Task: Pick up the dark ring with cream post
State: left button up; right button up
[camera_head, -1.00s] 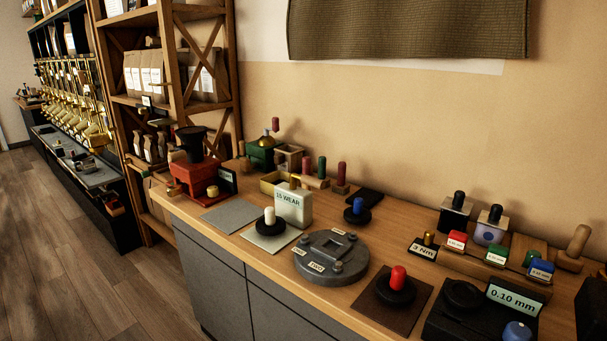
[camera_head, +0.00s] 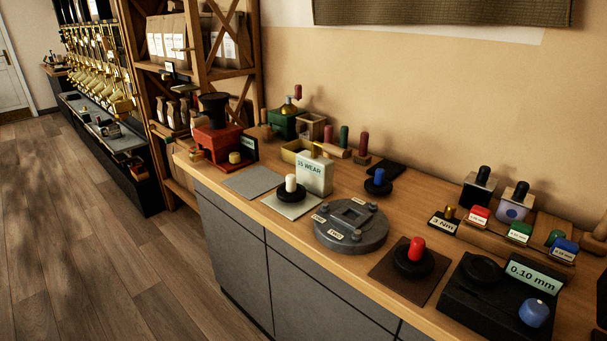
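The dark ring (camera_head: 291,196) with an upright cream post (camera_head: 291,182) stands on a pale square mat (camera_head: 296,210) on the wooden counter, left of the middle. It sits in front of a white "25 WEAR" box (camera_head: 314,175). Similar dark rings stand nearby: one with a red post (camera_head: 416,249) on a brown mat, and one with a blue post (camera_head: 379,177) farther back. Neither of my grippers shows in the head view.
A round grey fixture (camera_head: 351,228) lies right of the pale mat. An empty grey mat (camera_head: 254,183) and a red grinder-like device (camera_head: 217,145) are to the left. A black "0.10 mm" station (camera_head: 485,305) is at the front right. Open floor (camera_head: 95,240) lies left of the counter.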

aim_at(291, 192)
jog(key=z, duration=0.3)
jog(key=i+j+z, duration=0.15)
jog(key=j+z, duration=1.25)
jog(key=i+j, duration=0.05)
jog(key=j, duration=0.05)
